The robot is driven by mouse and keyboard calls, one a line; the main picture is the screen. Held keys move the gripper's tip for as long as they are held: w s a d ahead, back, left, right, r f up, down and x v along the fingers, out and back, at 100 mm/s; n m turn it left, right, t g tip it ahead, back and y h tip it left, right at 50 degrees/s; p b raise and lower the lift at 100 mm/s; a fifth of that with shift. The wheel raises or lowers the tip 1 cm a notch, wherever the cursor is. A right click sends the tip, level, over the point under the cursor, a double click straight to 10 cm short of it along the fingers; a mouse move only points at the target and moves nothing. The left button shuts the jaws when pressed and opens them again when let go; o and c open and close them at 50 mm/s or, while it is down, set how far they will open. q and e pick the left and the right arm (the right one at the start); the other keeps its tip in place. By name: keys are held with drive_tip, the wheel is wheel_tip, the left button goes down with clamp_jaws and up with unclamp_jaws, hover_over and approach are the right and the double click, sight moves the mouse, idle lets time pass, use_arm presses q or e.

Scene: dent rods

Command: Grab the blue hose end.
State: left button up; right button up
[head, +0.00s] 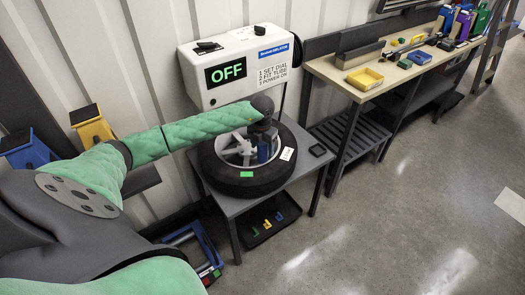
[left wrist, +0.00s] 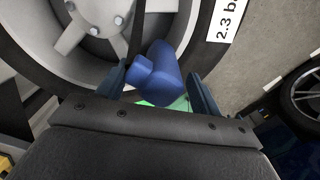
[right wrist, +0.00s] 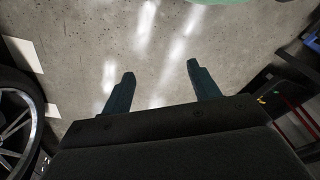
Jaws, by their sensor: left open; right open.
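The blue hose end (left wrist: 160,80) is a short blue piece with a knob on its side, beside the wheel in the left wrist view. A dark strip, perhaps its hose, runs up past it. My left gripper (head: 263,150) is over the wheel (head: 228,183) in the head view. In the left wrist view its fingers are open, one on each side of the hose end, with a gap visible on the right. I cannot tell if the left finger touches it. My right gripper (right wrist: 160,72) is open and empty, above the concrete floor; the head view does not show it.
The wheel lies flat on a grey table (head: 300,165). Behind it stands a white inflator box (head: 235,68) reading OFF. A workbench (head: 345,85) with a yellow tray (head: 365,79) is at the right. A black tray (head: 268,220) sits below. The floor at the right is clear.

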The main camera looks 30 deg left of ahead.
sight(262, 152)
use_arm(q)
drive_tip(key=shift+f+p, duration=0.75)
drive_tip(key=shift+f, duration=1.05)
use_arm(e)
drive_tip(key=shift+s+d+f, duration=0.1)
drive_tip(key=shift+d+f, duration=0.05)
drive_tip(key=shift+f, duration=0.65)
drive_tip(key=shift+s+d+f, duration=0.1)
drive_tip(key=shift+d+f, duration=0.1)
drive_tip(key=shift+f, duration=0.55)
drive_tip(key=shift+d+f, duration=0.15)
drive_tip(key=shift+f, duration=0.65)
use_arm(q)
drive_tip(key=c, duration=1)
drive_tip(key=shift+c, duration=0.7)
use_arm(e)
drive_tip(key=shift+w, duration=0.1)
use_arm(q)
drive_tip(key=shift+r, duration=0.1)
